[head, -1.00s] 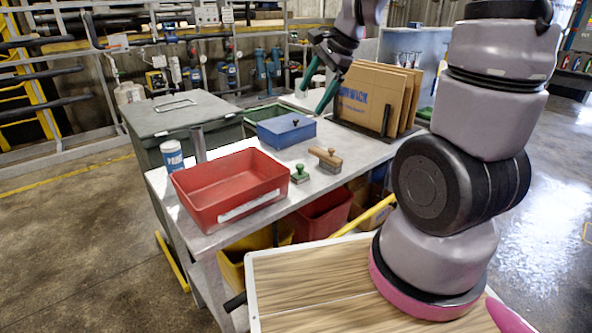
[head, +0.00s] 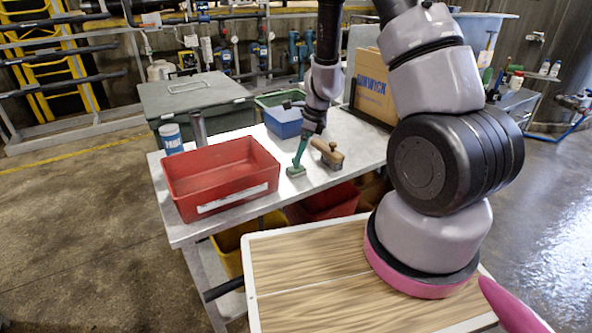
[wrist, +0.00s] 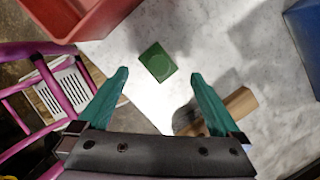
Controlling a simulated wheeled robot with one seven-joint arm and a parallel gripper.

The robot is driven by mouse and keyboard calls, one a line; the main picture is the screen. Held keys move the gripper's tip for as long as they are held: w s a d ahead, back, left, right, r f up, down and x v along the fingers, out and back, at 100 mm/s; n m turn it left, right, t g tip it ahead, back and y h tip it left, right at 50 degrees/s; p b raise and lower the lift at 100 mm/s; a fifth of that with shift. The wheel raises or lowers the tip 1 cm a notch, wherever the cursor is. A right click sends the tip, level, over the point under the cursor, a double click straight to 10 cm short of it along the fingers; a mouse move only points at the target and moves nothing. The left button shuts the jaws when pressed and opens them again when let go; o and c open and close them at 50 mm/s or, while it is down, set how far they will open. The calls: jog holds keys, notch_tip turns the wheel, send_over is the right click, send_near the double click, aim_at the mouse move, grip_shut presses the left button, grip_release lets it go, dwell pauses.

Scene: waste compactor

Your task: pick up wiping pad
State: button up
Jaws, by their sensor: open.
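The wiping pad, which looks to be the small green block (head: 296,171), lies on the grey worktable just right of the red bin. I cannot tell the exact height gap.
A wooden-handled brush (head: 328,153) lies close right of the pad; it also shows by the right finger in the wrist view (wrist: 240,103). The red bin (head: 222,178) is close on the left. A blue box (head: 283,122) and cardboard (head: 373,88) stand behind.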

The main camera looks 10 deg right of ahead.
aim_at(293, 172)
jog(key=x, duration=0.5)
jog(key=shift+a+f, duration=0.2)
jog(key=shift+f, duration=0.1)
jog(key=shift+s, duration=0.1)
jog(key=shift+c, duration=0.3)
jog(key=c, duration=1.3)
